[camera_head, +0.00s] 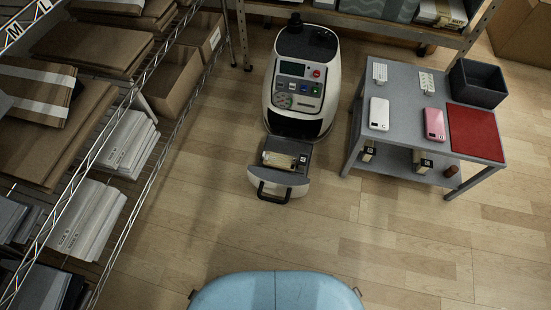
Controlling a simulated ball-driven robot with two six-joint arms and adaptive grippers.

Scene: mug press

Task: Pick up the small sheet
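I cannot tell for sure which thing is the small sheet. Stacks of white sheets or flat packs lie on the left wire rack, an upper stack (128,143) and a lower stack (88,220). Neither of my grippers is in view.
The table bears a white phone (379,114), a pink phone (435,124), a red mat (475,131) and a black bin (478,83). Small items sit on its lower shelf. The wooden floor (230,225) in front is clear.

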